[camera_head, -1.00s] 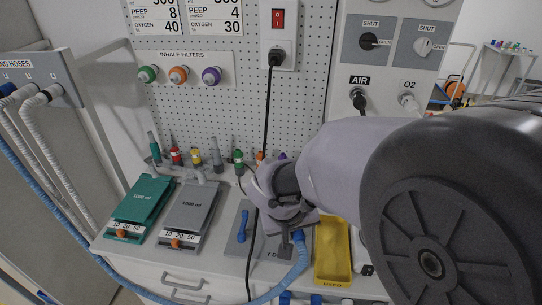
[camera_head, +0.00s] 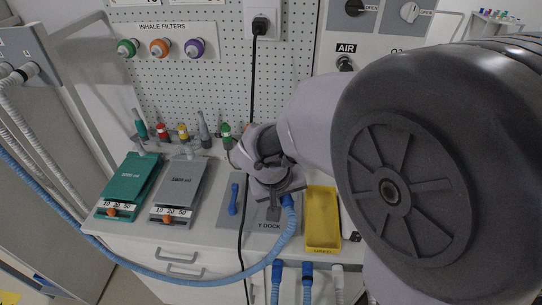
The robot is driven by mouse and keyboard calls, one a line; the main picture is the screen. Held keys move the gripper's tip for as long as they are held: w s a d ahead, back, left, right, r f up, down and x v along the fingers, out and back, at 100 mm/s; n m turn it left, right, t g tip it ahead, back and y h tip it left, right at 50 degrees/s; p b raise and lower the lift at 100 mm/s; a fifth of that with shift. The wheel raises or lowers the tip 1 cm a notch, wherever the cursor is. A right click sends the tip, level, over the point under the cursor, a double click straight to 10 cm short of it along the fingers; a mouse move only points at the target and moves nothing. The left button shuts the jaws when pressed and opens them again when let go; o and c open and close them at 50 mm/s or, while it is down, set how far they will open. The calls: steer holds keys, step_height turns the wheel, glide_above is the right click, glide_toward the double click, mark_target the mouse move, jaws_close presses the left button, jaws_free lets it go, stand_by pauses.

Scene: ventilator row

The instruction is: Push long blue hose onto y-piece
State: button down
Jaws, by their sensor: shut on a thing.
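The long blue hose (camera_head: 240,276) hangs in a wide loop from the left, past the cabinet front, and rises to my gripper. My gripper (camera_head: 281,194) is shut on its darker blue end (camera_head: 288,202), above the right part of the grey plate marked Y DOCK (camera_head: 262,222). A short blue piece (camera_head: 233,198) stands on the left part of that plate, apart from my gripper. I cannot make out the y-piece; my gripper and wrist cover part of the dock. Whether the hose end touches anything there is hidden.
A yellow tray (camera_head: 323,225) lies close to the right of the dock. A green device (camera_head: 130,185) and a grey device (camera_head: 181,188) stand on the left. A black cable (camera_head: 248,120) hangs down in front of the dock. Several hose ends (camera_head: 307,270) hang at the cabinet's front.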

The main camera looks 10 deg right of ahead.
steer(key=shift+w, duration=1.3)
stand_by(0.6)
steer(key=c, duration=1)
jaws_free()
steer(key=shift+w+d, duration=0.1)
steer(key=shift+c, duration=0.2)
